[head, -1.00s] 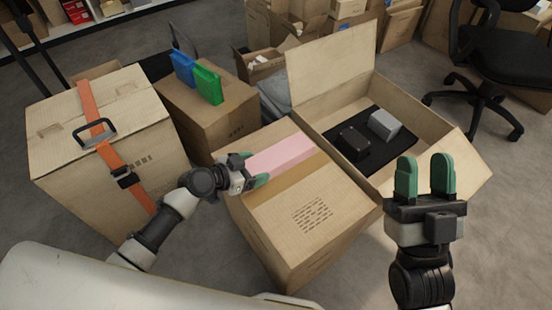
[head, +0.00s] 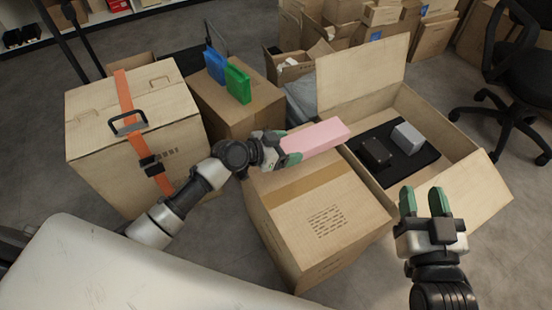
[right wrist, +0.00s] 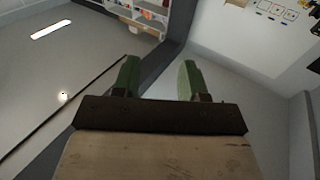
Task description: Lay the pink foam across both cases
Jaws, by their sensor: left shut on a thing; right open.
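The pink foam (head: 322,137) is a long block held at its left end by my left gripper (head: 290,147), above the back edge of the closed carton. My left gripper is shut on it. The black case (head: 376,154) and the grey case (head: 408,138) stand side by side on a black mat (head: 400,174) inside the open carton, apart from the foam and to its right. My right gripper (head: 424,202) is open and empty in front of the open carton. Its two green fingers also show apart in the right wrist view (right wrist: 160,80).
The closed carton (head: 325,220) stands left of the open carton (head: 470,155), whose lid (head: 362,75) is raised at the back. A strapped carton (head: 100,150) and a carton (head: 255,110) bearing blue and green items are left. An office chair (head: 515,85) stands at right.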

